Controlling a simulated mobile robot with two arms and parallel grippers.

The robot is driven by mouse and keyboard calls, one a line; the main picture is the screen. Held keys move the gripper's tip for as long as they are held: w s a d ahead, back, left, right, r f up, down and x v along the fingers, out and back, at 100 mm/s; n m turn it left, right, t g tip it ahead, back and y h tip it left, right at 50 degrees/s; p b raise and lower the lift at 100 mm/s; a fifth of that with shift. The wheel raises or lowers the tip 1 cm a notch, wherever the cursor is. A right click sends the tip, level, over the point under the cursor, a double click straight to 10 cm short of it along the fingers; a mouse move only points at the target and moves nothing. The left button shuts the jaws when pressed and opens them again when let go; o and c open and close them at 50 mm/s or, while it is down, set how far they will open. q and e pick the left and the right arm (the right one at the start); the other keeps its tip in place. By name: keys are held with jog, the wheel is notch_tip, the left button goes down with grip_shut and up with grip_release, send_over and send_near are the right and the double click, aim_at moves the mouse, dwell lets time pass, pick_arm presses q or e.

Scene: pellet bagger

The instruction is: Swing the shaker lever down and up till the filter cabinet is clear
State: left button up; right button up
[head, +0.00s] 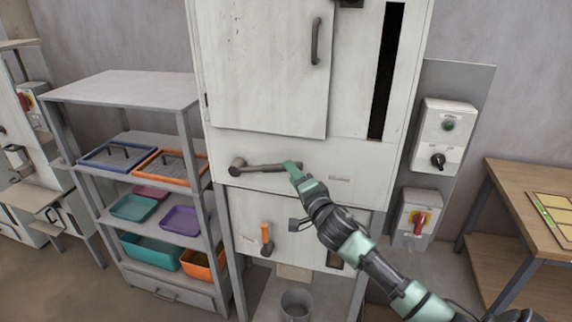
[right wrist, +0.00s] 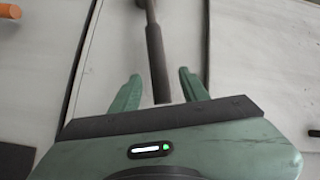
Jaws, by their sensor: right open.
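The filter cabinet (head: 265,75) is a tall white cabinet in the middle of the head view. The shaker lever (head: 262,168) is a dark grey bar on its front, pointing right from a round pivot and roughly level. My right gripper (head: 291,166) is at the lever's free end. In the right wrist view the lever's grip (right wrist: 156,55) reaches between the two green fingers of the right gripper (right wrist: 157,92), with gaps on both sides. The gripper is open. My left gripper is not in view.
An orange-handled lever (head: 266,238) sits below on the cabinet. A metal bucket (head: 297,304) stands underneath. A shelf rack (head: 125,90) with coloured trays is at left. Switch boxes (head: 445,135) and a wooden table (head: 530,175) are at right.

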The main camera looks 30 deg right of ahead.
aim_at(267, 167)
jog(key=w, duration=0.3)
jog(key=w+p, duration=0.1)
jog(key=w, duration=0.1)
jog(key=shift+d, duration=0.4)
jog(key=shift+s+f, duration=0.1)
jog(key=shift+c, duration=0.4)
grip_shut()
jog(key=shift+f, duration=0.1)
dwell(0.4)
